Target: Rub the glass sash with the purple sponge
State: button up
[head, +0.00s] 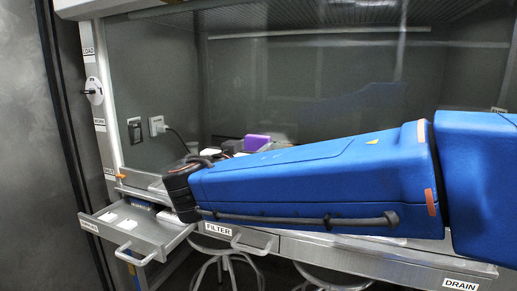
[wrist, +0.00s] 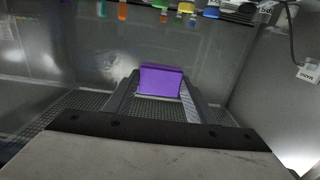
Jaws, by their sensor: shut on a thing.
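The purple sponge (wrist: 161,80) is held between the two dark fingers of my gripper (wrist: 160,90) in the wrist view. Its broad face shows, and the fingers close on its sides. In the head view a small part of the purple sponge (head: 257,142) shows just above my blue arm, which hides most of my gripper. The glass sash (head: 290,85) is the large dark pane across the cabinet front, with a faint blue reflection of my arm at its right. I cannot tell whether the sponge touches the glass.
An open drawer (head: 138,229) with white items sticks out at lower left. A closed drawer labelled FILTER (head: 218,229) is beside it. A socket with a plugged cord (head: 157,125) is on the wall. Several coloured vials (wrist: 163,12) line the top of the wrist view. Stools (head: 223,262) stand below.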

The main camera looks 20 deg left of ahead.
jog(key=shift+r, duration=0.4)
jog(key=d, duration=1)
jog(key=shift+s+d, duration=0.35)
dwell(0.6)
jog(key=shift+w+a, duration=0.2)
jog(key=shift+a, duration=2.5)
jog(key=shift+w+a, duration=0.2)
jog(key=shift+a, duration=2.45)
